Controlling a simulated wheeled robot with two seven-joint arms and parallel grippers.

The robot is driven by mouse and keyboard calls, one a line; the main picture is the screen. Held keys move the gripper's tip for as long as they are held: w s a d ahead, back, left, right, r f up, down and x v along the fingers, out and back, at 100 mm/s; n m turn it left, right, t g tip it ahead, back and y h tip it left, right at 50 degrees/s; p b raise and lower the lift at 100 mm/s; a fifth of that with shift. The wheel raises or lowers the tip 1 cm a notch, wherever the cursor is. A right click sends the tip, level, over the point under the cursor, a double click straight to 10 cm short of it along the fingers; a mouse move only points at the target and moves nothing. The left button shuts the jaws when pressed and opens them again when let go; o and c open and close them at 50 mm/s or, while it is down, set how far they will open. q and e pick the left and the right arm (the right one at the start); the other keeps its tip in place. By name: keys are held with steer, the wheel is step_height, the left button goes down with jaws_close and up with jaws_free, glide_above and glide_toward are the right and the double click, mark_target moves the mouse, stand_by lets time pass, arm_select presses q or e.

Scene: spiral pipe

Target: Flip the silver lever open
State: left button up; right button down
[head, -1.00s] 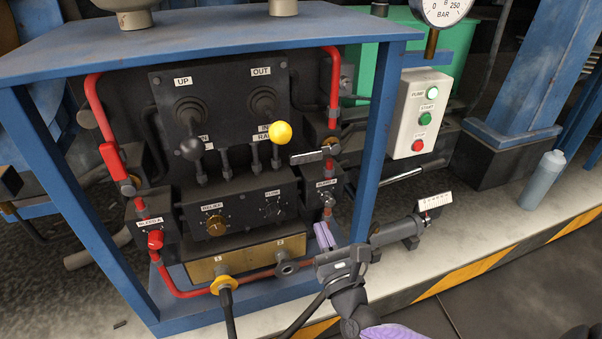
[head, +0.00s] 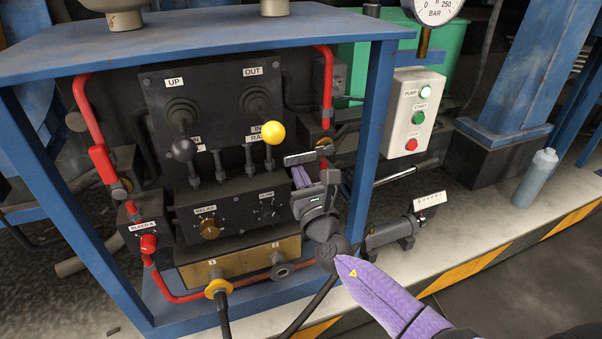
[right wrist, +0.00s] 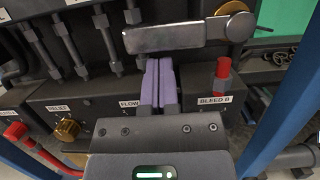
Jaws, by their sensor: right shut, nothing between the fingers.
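The silver lever (head: 306,158) is a flat metal bar lying roughly level at the right side of the black panel. In the right wrist view the lever (right wrist: 165,37) runs left from a round pivot beside a brass fitting. My right gripper (head: 299,172) is shut and empty, its purple fingers just below the lever. In the right wrist view the gripper (right wrist: 158,64) points up at the underside of the bar's left half. I cannot tell whether the fingertips touch it. My left gripper is not in view.
The red BLEED B knob (right wrist: 222,68) is right of my fingers, and the FLOW dial is partly hidden. A yellow-knobbed lever (head: 273,133) stands to the upper left. A blue frame post (head: 370,135) rises at right, and red pipe (head: 329,85) runs above the lever.

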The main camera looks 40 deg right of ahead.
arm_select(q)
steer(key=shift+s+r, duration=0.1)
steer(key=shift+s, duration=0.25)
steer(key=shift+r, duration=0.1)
arm_select(e)
steer(key=shift+r+m, duration=0.1)
steer(key=shift+m, duration=0.2)
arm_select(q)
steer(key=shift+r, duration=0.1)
arm_select(e)
steer(key=shift+a+r+m+h, duration=0.1)
steer(key=shift+r+m+h, duration=0.05)
steer(key=shift+m+h, duration=0.2)
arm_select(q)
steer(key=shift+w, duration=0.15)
